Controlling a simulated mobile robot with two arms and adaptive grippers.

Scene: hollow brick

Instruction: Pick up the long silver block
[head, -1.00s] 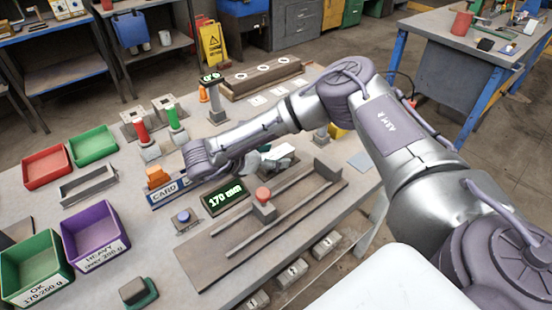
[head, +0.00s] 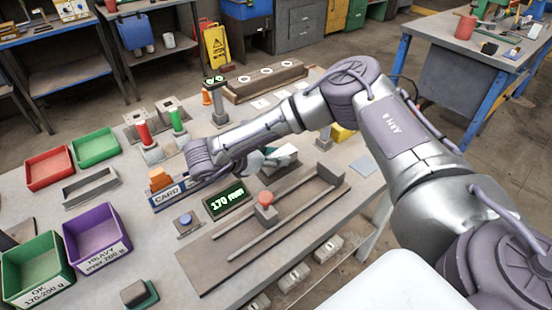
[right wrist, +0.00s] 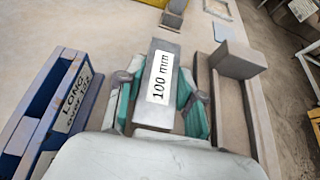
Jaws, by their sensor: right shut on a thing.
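A long silver block (right wrist: 163,60) with a white "100 mm" label lies between the teal fingers of my right gripper (right wrist: 160,97) in the right wrist view. The gripper is shut on its sides, and the block's far end sticks out ahead. In the head view my right gripper (head: 258,160) is over the table, behind the rail fixture, partly hidden by my own wrist. The block (head: 284,158) shows only in part there. I cannot tell whether it rests on something or is lifted. My left gripper is out of view.
A blue bin labelled LONG (right wrist: 68,100) is close on the left in the wrist view. Purple (head: 95,240), green and red (head: 49,167) trays are at the left.

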